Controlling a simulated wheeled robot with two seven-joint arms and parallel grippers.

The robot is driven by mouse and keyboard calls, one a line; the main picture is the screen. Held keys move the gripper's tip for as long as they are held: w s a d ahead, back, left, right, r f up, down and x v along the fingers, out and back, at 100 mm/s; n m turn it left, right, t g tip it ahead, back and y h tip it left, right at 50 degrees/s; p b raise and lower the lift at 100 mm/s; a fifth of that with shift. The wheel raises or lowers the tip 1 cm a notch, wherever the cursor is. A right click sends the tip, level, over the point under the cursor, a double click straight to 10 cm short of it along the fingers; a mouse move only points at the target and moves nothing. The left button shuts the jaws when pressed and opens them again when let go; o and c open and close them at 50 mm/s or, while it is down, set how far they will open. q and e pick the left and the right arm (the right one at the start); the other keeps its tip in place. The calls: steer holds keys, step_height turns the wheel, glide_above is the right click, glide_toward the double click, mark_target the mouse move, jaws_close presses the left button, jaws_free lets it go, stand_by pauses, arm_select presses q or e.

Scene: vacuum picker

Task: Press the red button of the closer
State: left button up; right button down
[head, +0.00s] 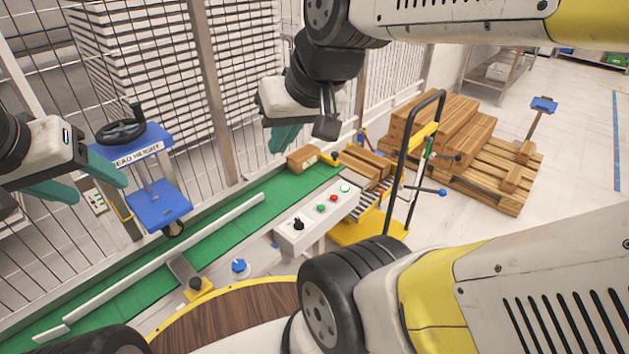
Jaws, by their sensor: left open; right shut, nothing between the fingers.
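A white control box (310,222) stands beside the green conveyor. Its top has a red button (333,198), a green button (320,208), a pale lit button (345,187) and a black knob (298,224). A blue machine head (158,204) with a black handwheel and a "HEAD HEIGHT" label stands over the conveyor at the left. My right gripper (279,149) is shut and empty, above the conveyor's far side, up and left of the red button and apart from it. My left gripper (88,190) is open and empty beside the blue head.
A brown carton (302,159) sits at the far end of the green conveyor (225,230). A black-handled yellow cart (372,232) stands right of the control box. Pallets with stacked cartons (455,135) are behind it. A wire fence runs along the conveyor's far side.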

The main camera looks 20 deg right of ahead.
steer(key=n+t+h, duration=0.1)
steer(key=n+t, duration=0.2)
steer(key=n, duration=0.6)
glide_above(336, 198)
step_height(336, 198, down, 33)
steer(key=shift+a+f+n, duration=0.1)
steer(key=shift+f+n, duration=0.05)
steer(key=shift+n, duration=0.15)
steer(key=shift+f, duration=4.4)
